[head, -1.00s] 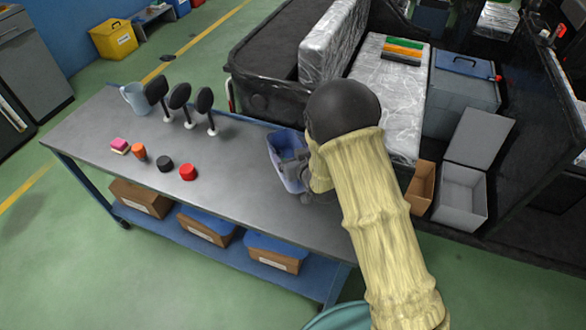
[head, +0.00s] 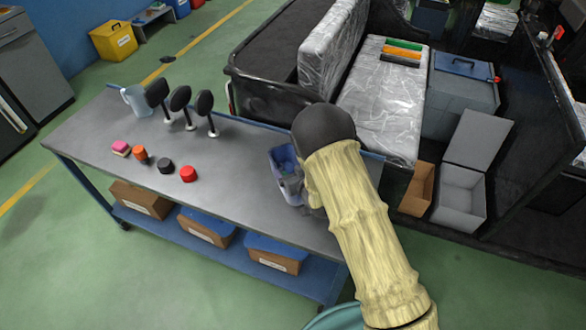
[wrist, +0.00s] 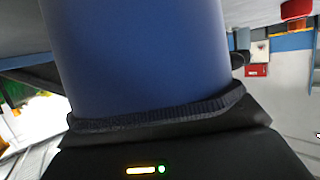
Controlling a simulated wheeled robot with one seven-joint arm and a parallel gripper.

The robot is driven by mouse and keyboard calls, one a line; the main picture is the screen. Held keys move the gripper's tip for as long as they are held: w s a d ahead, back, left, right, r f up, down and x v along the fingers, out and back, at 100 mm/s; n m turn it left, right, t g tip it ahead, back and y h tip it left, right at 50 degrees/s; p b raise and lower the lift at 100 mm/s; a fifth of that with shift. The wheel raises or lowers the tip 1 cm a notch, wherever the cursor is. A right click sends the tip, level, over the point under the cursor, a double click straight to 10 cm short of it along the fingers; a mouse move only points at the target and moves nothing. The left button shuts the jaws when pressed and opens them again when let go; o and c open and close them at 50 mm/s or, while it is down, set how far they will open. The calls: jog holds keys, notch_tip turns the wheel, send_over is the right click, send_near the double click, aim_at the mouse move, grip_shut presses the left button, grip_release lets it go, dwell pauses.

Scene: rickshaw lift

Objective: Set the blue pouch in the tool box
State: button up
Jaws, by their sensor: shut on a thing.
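The blue pouch (head: 282,158) is over the right part of the workbench, partly hidden by my gripper (head: 294,186). My gripper is shut on it; my arm covers much of the fingers. In the wrist view a smooth blue surface (wrist: 140,55) fills the middle, right up against the gripper. A grey box with its lid raised (head: 459,200), likely the tool box, stands open at the right, beside the rickshaw bed. My gripper is well to the left of it. Whether the pouch touches the bench top cannot be told.
The workbench (head: 235,185) holds a jug (head: 136,100), several black mirrors (head: 181,98) and small coloured items (head: 188,174). A brown open box (head: 417,188) stands just left of the grey box. A wrapped seat (head: 375,100) and grey chest (head: 463,90) lie behind.

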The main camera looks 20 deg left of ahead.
jog(key=shift+a, duration=0.1)
jog(key=o, duration=1.1)
jog(key=shift+f, duration=0.1)
jog(key=shift+r, duration=0.2)
jog(key=shift+s+d, duration=0.25)
jog(key=b+v, duration=0.2)
jog(key=v, duration=0.9)
jog(key=shift+s, duration=0.2)
jog(key=shift+r, duration=0.15)
